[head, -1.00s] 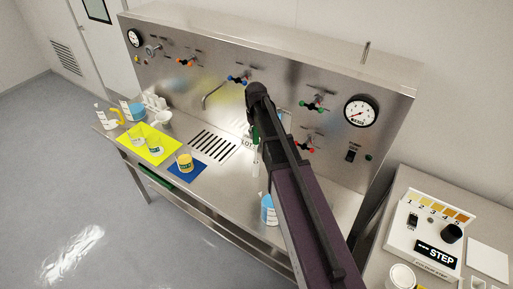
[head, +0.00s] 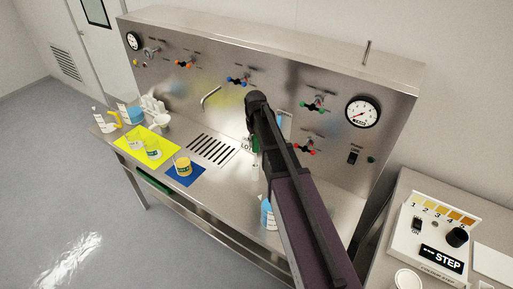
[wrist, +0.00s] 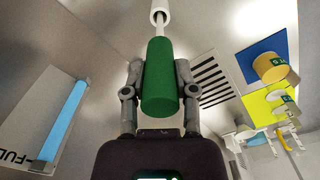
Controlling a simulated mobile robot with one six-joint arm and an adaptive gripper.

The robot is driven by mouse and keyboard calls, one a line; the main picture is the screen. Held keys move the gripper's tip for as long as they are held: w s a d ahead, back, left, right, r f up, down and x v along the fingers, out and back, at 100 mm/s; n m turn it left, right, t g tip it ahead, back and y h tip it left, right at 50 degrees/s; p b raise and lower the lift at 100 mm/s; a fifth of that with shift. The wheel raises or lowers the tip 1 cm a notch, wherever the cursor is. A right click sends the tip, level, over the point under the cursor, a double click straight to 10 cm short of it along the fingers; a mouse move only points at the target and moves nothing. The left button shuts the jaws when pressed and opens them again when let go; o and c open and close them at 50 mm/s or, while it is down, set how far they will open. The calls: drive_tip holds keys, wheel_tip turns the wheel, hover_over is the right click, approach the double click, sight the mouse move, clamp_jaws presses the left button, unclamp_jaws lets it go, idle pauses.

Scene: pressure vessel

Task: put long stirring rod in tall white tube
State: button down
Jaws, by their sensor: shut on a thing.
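My gripper (wrist: 156,95) is shut on the green handle of the long stirring rod (wrist: 160,75) in the wrist view. The rod's thin pale shaft runs away from the handle toward the tall white tube (wrist: 158,6) at the top edge. The shaft meets the tube's open end in this view; I cannot tell how far inside it is. In the head view my arm hides most of the gripper, and a bit of green and a pale upright piece show beside it above the bench.
A blue-labelled bottle (head: 267,214) stands close to my arm. The steel panel with valves (head: 237,79) and a gauge (head: 363,112) rises behind the bench.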

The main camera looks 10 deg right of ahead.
drive_tip(key=shift+f+b, duration=0.65)
drive_tip(key=shift+f, duration=0.3)
drive_tip(key=shift+f, duration=0.15)
drive_tip(key=shift+c, duration=2)
unclamp_jaws()
drive_tip(key=shift+r, duration=0.2)
wheel_tip(320, 180, up, 12)
drive_tip(key=p, duration=1.2)
